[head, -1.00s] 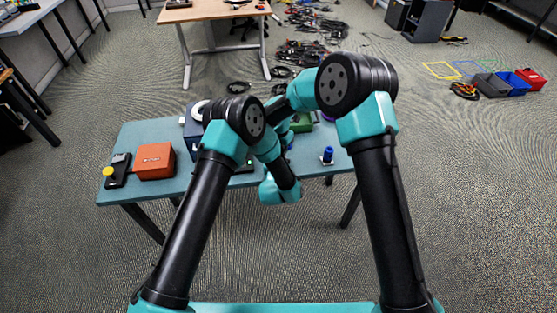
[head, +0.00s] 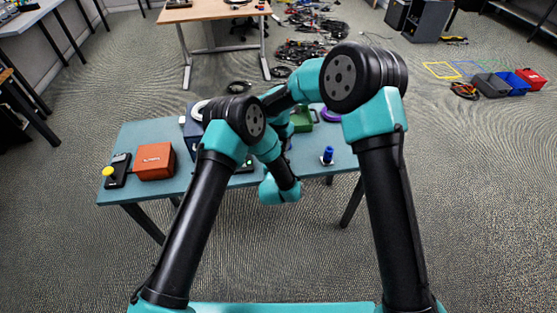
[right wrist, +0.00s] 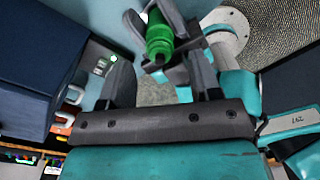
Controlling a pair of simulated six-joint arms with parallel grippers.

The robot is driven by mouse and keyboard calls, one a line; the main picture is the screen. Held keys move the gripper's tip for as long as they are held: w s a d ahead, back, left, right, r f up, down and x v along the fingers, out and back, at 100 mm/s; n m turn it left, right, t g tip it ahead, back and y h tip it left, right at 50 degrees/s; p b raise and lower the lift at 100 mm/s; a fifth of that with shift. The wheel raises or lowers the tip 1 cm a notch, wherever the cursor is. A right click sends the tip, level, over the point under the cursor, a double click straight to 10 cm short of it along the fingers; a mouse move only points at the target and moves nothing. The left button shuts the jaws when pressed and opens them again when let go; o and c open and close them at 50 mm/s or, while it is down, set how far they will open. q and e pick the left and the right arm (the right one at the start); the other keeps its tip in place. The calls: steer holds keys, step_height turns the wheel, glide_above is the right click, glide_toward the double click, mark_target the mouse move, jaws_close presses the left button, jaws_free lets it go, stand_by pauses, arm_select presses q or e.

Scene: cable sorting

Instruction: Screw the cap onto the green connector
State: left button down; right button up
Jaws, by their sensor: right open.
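The green connector (right wrist: 159,38) shows at the top middle of the right wrist view, with a pale tip at its upper end. Dark jaws of my left gripper (right wrist: 160,42) lie on both sides of it and appear closed on it, off the table. My right gripper (right wrist: 163,78) is open and empty, its two dark fingers apart, with the connector just beyond them. In the head view my arms hide both grippers and the connector. I cannot make out a separate cap in either view.
On the blue table (head: 135,136) are an orange box (head: 155,161), a dark device with a yellow knob (head: 117,171), a blue upright piece (head: 327,156), a green box (head: 303,118) and a purple ring (head: 330,115). A dark blue box (right wrist: 35,80) stands left in the right wrist view.

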steer(key=shift+r, duration=0.45)
steer(key=shift+c, duration=0.5)
steer(key=shift+r+n, duration=1.7)
steer(key=shift+f, duration=4)
